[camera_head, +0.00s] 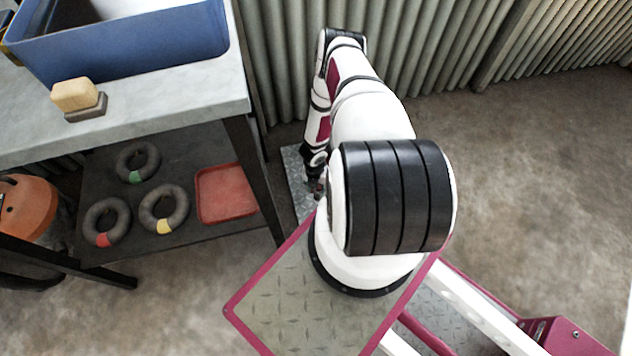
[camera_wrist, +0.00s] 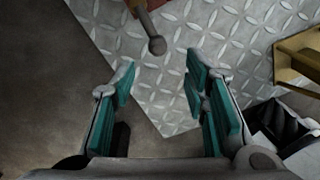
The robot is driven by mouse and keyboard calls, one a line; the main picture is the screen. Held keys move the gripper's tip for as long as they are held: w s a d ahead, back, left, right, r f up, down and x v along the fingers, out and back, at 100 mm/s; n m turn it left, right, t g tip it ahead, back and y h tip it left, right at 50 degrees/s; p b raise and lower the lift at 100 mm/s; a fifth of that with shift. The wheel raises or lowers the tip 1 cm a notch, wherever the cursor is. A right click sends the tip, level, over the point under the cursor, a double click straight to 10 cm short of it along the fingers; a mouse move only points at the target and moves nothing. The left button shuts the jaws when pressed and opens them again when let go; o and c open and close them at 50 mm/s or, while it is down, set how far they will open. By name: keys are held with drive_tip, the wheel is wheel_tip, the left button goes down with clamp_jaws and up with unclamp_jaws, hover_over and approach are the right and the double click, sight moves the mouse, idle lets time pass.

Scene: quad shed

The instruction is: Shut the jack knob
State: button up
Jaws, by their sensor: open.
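What looks like the jack knob, a small dull grey rounded end on a short rod (camera_wrist: 157,45), shows in the wrist view near the top middle. A reddish part (camera_wrist: 154,4) is at the top edge, where the rod leaves the picture. My gripper (camera_wrist: 161,88) is open, with teal pads on both fingers and nothing between them. The knob lies beyond the fingertips, roughly in line with the gap, and does not appear touched. In the head view my gripper (camera_head: 316,187) hangs low beside the bench, and the knob cannot be made out there.
A diamond-plate sheet (camera_wrist: 250,30) lies below the knob. A tan wooden or brass-coloured piece (camera_wrist: 292,68) is at the right. The bench (camera_head: 215,95) stands left of my arm, carrying a blue bin (camera_head: 130,50). Its lower shelf holds rings and a red tray (camera_head: 225,193). Corrugated wall stands behind.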

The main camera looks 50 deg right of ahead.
sight(316, 196)
wheel_tip(316, 196, up, 5)
drive_tip(key=shift+a+f, duration=0.1)
idle(0.7)
